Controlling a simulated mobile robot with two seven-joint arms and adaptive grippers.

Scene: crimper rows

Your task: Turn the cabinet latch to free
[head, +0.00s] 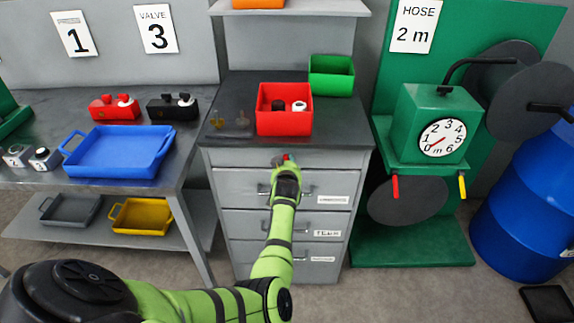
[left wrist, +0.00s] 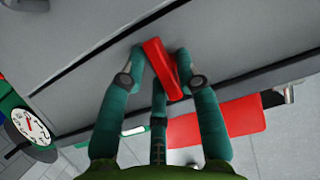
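The red cabinet latch (head: 286,157) is on the front of the grey cabinet (head: 228,158), at the top drawer, mostly hidden behind my gripper in the head view. In the left wrist view the latch (left wrist: 158,62) is a red bar lying tilted against the grey front. My left gripper (head: 286,168) is at the latch. In the left wrist view its teal fingers (left wrist: 161,70) converge on both sides of the bar and appear shut on it. My right gripper is not in view.
A red bin (head: 284,123) and a green bin (head: 331,84) stand on the cabinet top. Drawer handles and labels are below the latch. A bench with a blue tray (head: 120,177) is at left. A green hose stand (head: 432,165) with a dial is at right.

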